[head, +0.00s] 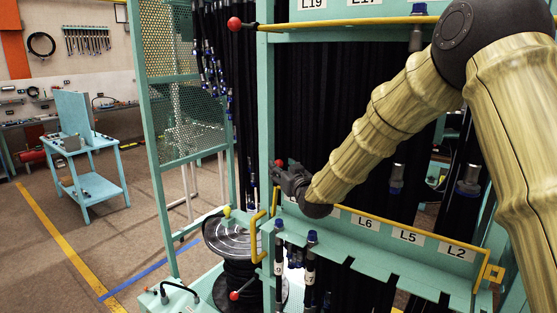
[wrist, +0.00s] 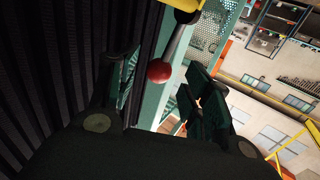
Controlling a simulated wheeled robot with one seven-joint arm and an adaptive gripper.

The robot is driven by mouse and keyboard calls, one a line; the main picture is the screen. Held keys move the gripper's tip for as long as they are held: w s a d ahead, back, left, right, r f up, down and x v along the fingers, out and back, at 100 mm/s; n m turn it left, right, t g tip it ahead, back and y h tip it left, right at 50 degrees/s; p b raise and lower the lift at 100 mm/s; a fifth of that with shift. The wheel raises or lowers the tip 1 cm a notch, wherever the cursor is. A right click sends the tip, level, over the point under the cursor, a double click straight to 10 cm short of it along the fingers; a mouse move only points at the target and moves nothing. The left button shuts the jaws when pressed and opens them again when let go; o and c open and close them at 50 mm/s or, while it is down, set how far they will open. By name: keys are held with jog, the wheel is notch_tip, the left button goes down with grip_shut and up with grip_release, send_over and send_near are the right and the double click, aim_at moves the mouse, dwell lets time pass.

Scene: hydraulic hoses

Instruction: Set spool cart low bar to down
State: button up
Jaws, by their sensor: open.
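The spool cart is a teal frame (head: 268,120) with black hoses. Its lower yellow bar (head: 380,222) runs across above labels L6, L5 and L2. A red ball knob (head: 278,163) shows just beyond my gripper (head: 284,177), at the cart's left post. In the wrist view, a red ball (wrist: 160,71) on a grey metal lever (wrist: 178,40) lies between the open fingers of my gripper (wrist: 163,88). The lever leads up to a yellow part at the picture's top. The fingers look apart from the ball. The lever's joint to the lower bar is hidden in the head view.
An upper yellow bar (head: 350,22) ends in a red ball (head: 235,23). Another red ball (head: 234,296) sits low by a black spool (head: 232,238). A mesh panel (head: 195,120) stands left. A blue cart (head: 90,165) stands farther off, with open floor between.

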aim_at(281, 166)
jog(key=shift+w+a+r+p, duration=0.25)
jog(key=shift+w+p, duration=0.1)
jog(key=shift+w, duration=0.25)
jog(key=shift+w+a+r+p, duration=0.2)
jog(key=shift+w+p, duration=0.15)
jog(key=shift+w, duration=0.2)
jog(key=shift+w+a+f, duration=0.15)
jog(key=shift+w, duration=0.25)
jog(key=shift+w+a+f, duration=0.1)
jog(key=shift+w+f, duration=0.05)
jog(key=shift+w, duration=0.2)
jog(key=shift+s, duration=0.1)
grip_shut()
